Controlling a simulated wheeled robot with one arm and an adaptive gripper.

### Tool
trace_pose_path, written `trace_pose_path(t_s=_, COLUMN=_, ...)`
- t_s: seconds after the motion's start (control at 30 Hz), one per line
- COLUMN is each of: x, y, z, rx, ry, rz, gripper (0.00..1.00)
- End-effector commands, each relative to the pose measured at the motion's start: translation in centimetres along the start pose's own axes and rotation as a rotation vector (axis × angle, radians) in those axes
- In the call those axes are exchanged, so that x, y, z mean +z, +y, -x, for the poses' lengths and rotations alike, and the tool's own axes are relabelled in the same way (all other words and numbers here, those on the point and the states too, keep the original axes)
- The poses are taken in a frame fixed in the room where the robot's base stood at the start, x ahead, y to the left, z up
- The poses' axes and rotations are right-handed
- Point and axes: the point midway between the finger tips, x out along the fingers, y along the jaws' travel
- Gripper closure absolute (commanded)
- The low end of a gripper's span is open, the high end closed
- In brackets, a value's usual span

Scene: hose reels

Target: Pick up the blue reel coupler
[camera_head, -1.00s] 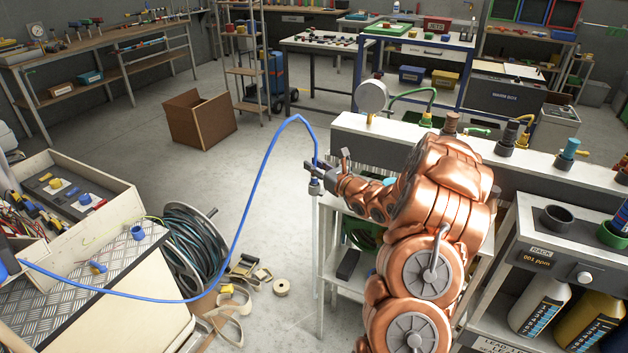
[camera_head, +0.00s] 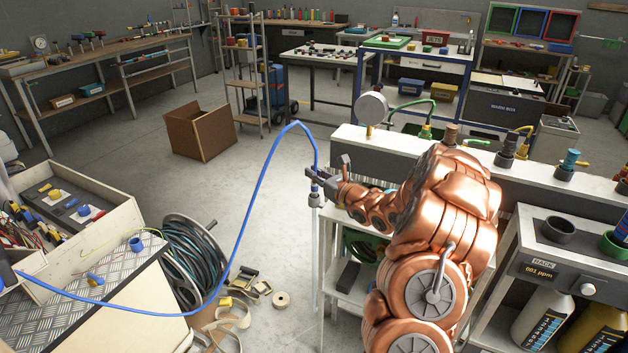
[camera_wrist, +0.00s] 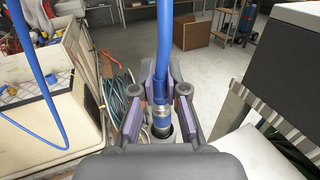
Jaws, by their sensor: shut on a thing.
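The blue reel coupler (camera_wrist: 161,116) is between the two fingers of my gripper (camera_wrist: 160,98) in the wrist view. The gripper is shut on it. A blue hose (camera_wrist: 165,42) runs up from the coupler. In the head view my gripper (camera_head: 318,180) holds the coupler (camera_head: 315,188) upright at the top of a thin pale post (camera_head: 314,202). The wrist view shows a grey ring around or just under the coupler's lower end; I cannot tell whether it is seated there. The fingers hide part of the coupler.
The hose arches left to the workbench (camera_head: 120,325) with the tread-plate top. A hose reel (camera_head: 192,260) stands beside it, with straps on the floor. A white-topped rack (camera_head: 400,145) with several fittings is at right. Open floor lies behind, around a cardboard box (camera_head: 200,130).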

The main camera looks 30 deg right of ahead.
Motion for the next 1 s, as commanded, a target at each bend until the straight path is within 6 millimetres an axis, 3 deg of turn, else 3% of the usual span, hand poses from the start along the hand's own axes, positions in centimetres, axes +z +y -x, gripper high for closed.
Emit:
trace_pose_path(t_s=0.2, x=2.3, y=0.1, z=-0.1, rx=0.002, ry=-0.007, rz=0.005, gripper=1.00)
trace_pose_path(t_s=0.37, x=2.1, y=0.7, z=2.0, rx=-0.003, ry=-0.002, rz=0.000, gripper=1.00)
trace_pose_path(t_s=1.0, x=3.3, y=5.1, z=12.6, rx=-0.003, ry=-0.003, rz=0.002, gripper=1.00)
